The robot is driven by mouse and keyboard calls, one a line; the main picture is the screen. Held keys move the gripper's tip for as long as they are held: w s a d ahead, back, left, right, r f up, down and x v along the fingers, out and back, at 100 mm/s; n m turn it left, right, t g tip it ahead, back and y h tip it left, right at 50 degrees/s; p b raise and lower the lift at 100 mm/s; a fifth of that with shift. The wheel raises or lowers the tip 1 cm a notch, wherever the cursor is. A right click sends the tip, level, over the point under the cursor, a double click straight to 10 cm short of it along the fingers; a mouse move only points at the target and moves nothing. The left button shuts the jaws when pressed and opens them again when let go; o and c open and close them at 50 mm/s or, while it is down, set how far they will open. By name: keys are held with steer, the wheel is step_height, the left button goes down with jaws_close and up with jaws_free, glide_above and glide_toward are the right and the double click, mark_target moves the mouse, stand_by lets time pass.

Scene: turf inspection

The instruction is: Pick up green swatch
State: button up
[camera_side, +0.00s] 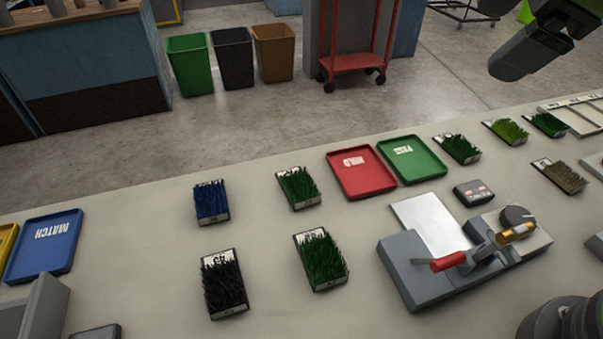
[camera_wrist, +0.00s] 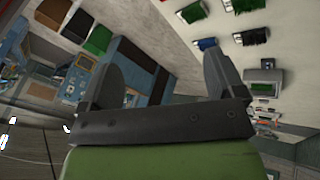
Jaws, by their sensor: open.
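Several swatches in green shades lie on the pale bench in the side view. One green swatch (camera_side: 298,187) is behind a larger green swatch (camera_side: 321,260) near the middle. A dark green swatch (camera_side: 457,149), a bright green swatch (camera_side: 506,132) and another dark green swatch (camera_side: 545,125) lie towards the right. My gripper (camera_wrist: 160,62) is open, with nothing between its fingers in the wrist view. In the side view it hangs at the top right, well away from the middle swatches. Small green swatches also show at the wrist view's top right (camera_wrist: 250,37).
A blue swatch (camera_side: 211,202), black swatch (camera_side: 224,284) and brown swatch (camera_side: 560,176) share the bench. A red tray (camera_side: 361,180), green tray (camera_side: 411,168) and blue MATCH tray (camera_side: 38,262) lie flat. A grey device with a red-handled lever (camera_side: 448,261) stands front right. Bare bench lies left of centre.

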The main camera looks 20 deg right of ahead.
steer(key=w+a+f+n, duration=0.5)
steer(key=n, duration=1.9)
glide_toward(299, 183)
steer(key=w+f, duration=0.1)
steer(key=w+f+g, duration=0.1)
steer(key=shift+w+a+f+h, duration=0.15)
steer(key=shift+a+f+h, duration=0.15)
steer(key=shift+a+h, duration=0.1)
steer(key=shift+x, duration=3)
steer(key=c, duration=1)
